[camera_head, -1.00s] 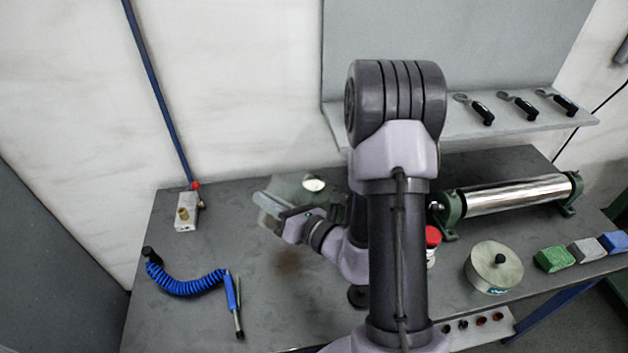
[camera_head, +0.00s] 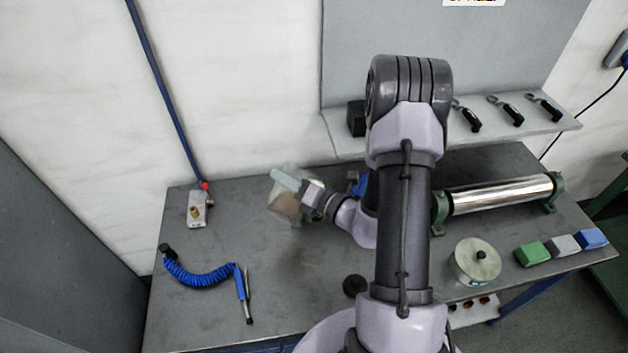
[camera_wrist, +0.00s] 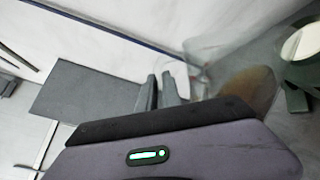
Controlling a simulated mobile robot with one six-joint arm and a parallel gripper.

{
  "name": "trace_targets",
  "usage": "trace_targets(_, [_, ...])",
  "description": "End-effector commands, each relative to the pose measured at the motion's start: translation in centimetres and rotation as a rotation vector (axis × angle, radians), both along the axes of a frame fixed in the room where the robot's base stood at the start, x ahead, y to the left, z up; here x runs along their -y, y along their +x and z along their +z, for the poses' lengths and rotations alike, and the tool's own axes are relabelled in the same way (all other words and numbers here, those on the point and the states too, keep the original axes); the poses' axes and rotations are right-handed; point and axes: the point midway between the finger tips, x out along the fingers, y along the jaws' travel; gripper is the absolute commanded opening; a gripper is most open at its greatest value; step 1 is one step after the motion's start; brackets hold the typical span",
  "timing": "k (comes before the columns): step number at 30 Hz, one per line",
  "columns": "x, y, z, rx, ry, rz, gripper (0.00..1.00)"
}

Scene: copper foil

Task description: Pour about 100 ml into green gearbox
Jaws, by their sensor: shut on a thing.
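My gripper (camera_head: 312,195) is shut on a clear jug (camera_head: 276,188) and holds it over the left half of the workbench. Brownish liquid shows in the jug's lower part. In the wrist view, the gripper fingers (camera_wrist: 160,92) are at the handle side and the see-through jug (camera_wrist: 205,62) extends to the right. I cannot tell its exact tilt. A dark green body with a pale round face (camera_wrist: 300,42) is at the right edge of the wrist view, beyond the jug; it may be the green gearbox. I cannot make out a gearbox in the head view; my arm hides part of the bench.
A blue coiled hose (camera_head: 200,278) and a small valve block (camera_head: 197,210) lie at left. A shiny roller in green brackets (camera_head: 500,194), a round tin (camera_head: 475,262) and coloured blocks (camera_head: 532,254) are at right. A black knob (camera_head: 355,285) sits in front. A shelf (camera_head: 490,137) is behind.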

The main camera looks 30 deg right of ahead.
Motion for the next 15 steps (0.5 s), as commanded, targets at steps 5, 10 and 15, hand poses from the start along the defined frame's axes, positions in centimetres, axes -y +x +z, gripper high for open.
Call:
trace_targets(5, [0.34,0.15,0.58,-0.009,0.026,0.0,0.0])
trace_targets(10, [0.55,0.23,0.79,-0.018,0.048,0.0,0.0])
trace_targets(15, [0.72,0.3,0.98,-0.024,0.064,0.0,0.0])
